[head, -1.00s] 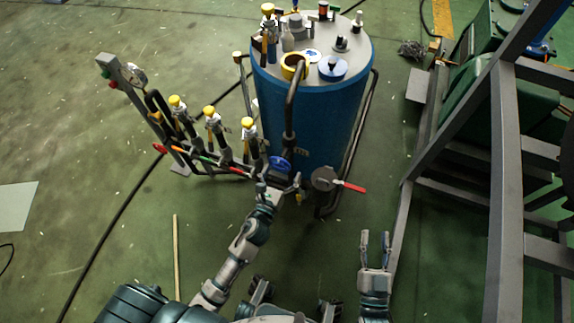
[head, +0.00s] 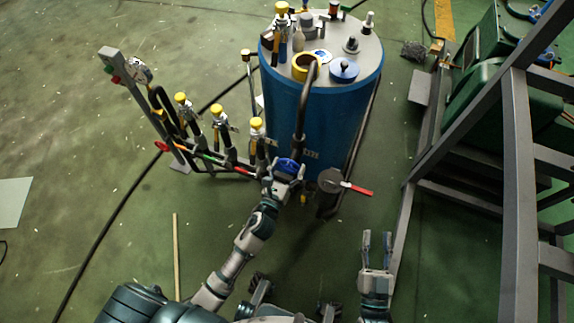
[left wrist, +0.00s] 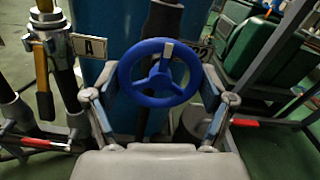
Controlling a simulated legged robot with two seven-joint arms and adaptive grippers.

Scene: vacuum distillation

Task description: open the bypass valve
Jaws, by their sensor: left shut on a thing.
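A blue handwheel with spokes (head: 289,164) sits on the piping at the front of the blue tank. In the left wrist view the handwheel (left wrist: 160,80) is centred, with a white mark on its rim. My left gripper (head: 283,176) is at the wheel, its fingers on either side of it, shut on it. In the left wrist view both fingers of my left gripper (left wrist: 159,98) flank the rim; the exact contact points are unclear. My right gripper (head: 376,240) is open and empty, low and to the right. No label in view names the bypass valve.
The blue tank (head: 315,120) stands behind the wheel. A red-handled valve (head: 357,189) is to its right. A rack of yellow-capped valves (head: 220,130) is to its left. A grey metal frame (head: 508,170) stands at the far right. A plate marked A (left wrist: 89,46) hangs beside the wheel.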

